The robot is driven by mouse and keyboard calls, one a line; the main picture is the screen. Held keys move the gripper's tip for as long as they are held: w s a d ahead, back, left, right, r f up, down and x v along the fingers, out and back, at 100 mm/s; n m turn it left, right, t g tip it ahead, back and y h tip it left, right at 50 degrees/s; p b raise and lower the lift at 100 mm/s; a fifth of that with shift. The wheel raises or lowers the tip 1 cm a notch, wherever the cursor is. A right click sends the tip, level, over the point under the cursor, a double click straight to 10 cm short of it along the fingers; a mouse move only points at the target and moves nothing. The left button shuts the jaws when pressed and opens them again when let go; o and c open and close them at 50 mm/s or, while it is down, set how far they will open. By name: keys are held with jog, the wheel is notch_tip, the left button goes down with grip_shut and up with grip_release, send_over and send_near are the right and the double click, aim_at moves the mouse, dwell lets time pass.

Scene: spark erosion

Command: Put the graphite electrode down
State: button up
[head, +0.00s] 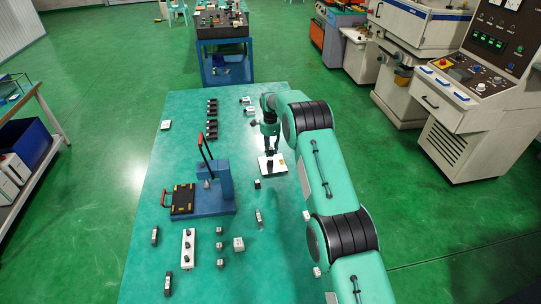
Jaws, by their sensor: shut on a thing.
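My gripper (270,152) points down over a white plate (263,168) on the teal table, right of its middle. It is shut on a small dark piece, apparently the graphite electrode (270,167), which shows below the fingers against the plate. The piece is very small in this view. I cannot tell whether its lower end touches the plate or hangs just above it.
A blue hand press (215,188) with a red-tipped lever stands left of my gripper, with a black pad (182,199) beside it. Black blocks (212,118) stand further back. A small dark block (257,184) lies near the plate.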

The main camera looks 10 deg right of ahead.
aim_at(270, 152)
jog(key=shift+f, duration=1.55)
jog(key=shift+f+b, duration=0.4)
jog(key=shift+f, duration=0.15)
jog(key=o, duration=1.2)
jog(key=shift+c, duration=0.2)
jog(key=shift+r, duration=0.15)
jog(key=shift+r+p, duration=0.45)
jog(key=shift+r, duration=0.05)
notch_tip(270, 152, up, 12)
jog(key=shift+f, duration=0.1)
